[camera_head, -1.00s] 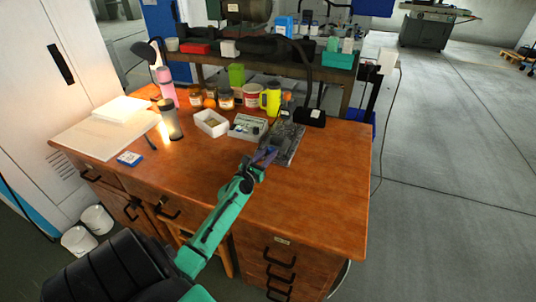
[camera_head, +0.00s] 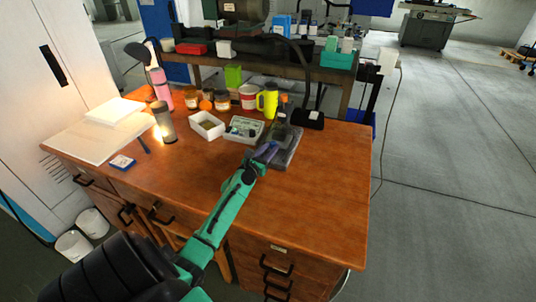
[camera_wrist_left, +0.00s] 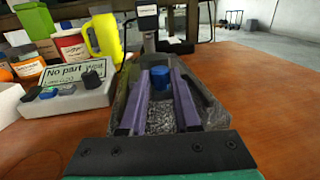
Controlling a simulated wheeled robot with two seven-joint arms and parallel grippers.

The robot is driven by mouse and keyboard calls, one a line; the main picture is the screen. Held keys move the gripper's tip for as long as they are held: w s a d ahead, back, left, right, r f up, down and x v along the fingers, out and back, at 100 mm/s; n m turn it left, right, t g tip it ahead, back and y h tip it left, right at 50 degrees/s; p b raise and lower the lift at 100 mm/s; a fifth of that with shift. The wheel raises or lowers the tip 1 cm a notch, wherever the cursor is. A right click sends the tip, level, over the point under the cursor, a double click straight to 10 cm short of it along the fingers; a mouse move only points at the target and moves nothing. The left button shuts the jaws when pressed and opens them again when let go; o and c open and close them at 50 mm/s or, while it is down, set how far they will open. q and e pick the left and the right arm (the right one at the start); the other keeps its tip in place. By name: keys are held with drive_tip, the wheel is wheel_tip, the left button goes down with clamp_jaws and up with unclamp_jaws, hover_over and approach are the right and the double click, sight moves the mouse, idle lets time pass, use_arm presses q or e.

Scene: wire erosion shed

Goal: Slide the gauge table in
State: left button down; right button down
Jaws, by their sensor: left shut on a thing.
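The gauge (camera_head: 289,149) is a dark grey unit with an upright post, standing on the wooden desk right of the display box. In the left wrist view its dark tray-like body (camera_wrist_left: 213,106) has raised side walls and a speckled floor. My left gripper (camera_head: 268,149) reaches over its near end. The gauge table itself is hard to tell apart from the body. My right gripper is not in view.
The display box (camera_head: 243,129) stands close left of the gauge, with a white bin (camera_head: 207,126) beyond it. A yellow mug (camera_head: 268,100) and several jars stand behind. A black block (camera_head: 308,119) is at the back right. The desk's right front is clear.

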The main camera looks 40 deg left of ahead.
use_arm(q)
drive_tip(key=shift+f, duration=0.2)
drive_tip(key=shift+s+r, duration=0.25)
drive_tip(key=c, duration=0.7)
unclamp_jaws()
drive_tip(key=shift+o, duration=0.4)
drive_tip(key=shift+w+f, duration=0.1)
drive_tip(key=shift+s+d, duration=0.15)
drive_tip(key=shift+s, duration=0.25)
drive_tip(key=s, duration=0.4)
drive_tip(key=s+d, duration=0.1)
drive_tip(key=s, duration=0.3)
drive_tip(key=s+d+b, duration=0.1)
drive_tip(key=s, duration=0.4)
drive_tip(key=shift+d+f, duration=0.1)
drive_tip(key=shift+d, duration=0.05)
drive_tip(key=shift+s, duration=0.3)
